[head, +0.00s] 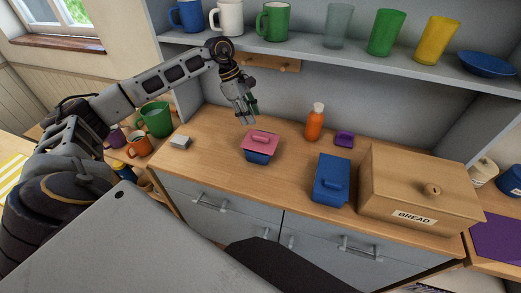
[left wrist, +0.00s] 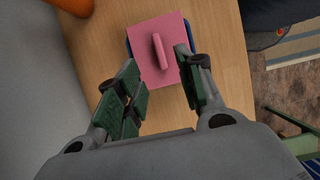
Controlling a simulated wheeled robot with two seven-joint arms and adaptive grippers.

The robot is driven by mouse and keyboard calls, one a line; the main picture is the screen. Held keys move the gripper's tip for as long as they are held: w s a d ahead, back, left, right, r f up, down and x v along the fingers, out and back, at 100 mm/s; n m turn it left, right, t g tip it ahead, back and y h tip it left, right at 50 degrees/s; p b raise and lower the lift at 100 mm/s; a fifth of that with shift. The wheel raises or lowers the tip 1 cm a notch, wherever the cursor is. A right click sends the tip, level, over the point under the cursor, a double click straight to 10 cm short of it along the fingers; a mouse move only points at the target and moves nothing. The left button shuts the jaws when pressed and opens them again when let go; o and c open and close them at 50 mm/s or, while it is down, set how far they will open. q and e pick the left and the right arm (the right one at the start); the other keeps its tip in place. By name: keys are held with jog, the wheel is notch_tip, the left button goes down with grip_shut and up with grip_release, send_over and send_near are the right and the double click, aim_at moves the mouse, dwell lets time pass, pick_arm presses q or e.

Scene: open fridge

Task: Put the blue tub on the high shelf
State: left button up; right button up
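A blue tub with a pink lid (head: 260,144) sits on the wooden counter, left of centre. Its pink lid and lid handle (left wrist: 158,50) show in the left wrist view, with a little blue along the edge. My left gripper (head: 243,115) is open and empty, above and behind the pink-lidded tub. In the left wrist view its green-padded fingers (left wrist: 157,65) are apart, with the pink lid seen between them. The high shelf (head: 310,50) runs above the counter. My right gripper is out of view.
Mugs, glasses and a blue bowl (head: 487,64) stand along the shelf. An orange bottle (head: 314,125) and a small purple thing (head: 344,139) are at the counter's back. A bread box (head: 415,185) stands at right, a grey block (head: 180,142) at left.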

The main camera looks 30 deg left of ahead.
aim_at(260, 137)
pick_arm(q)
jog(key=x, duration=0.3)
jog(key=shift+d+f, duration=0.15)
jog(key=shift+f, duration=0.25)
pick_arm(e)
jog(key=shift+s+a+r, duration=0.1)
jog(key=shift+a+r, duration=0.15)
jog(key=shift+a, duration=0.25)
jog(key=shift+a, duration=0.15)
pick_arm(q)
jog(key=shift+d+f, duration=0.1)
jog(key=shift+f, duration=0.05)
jog(key=shift+p+x, duration=0.9)
jog(key=shift+x, duration=1.6)
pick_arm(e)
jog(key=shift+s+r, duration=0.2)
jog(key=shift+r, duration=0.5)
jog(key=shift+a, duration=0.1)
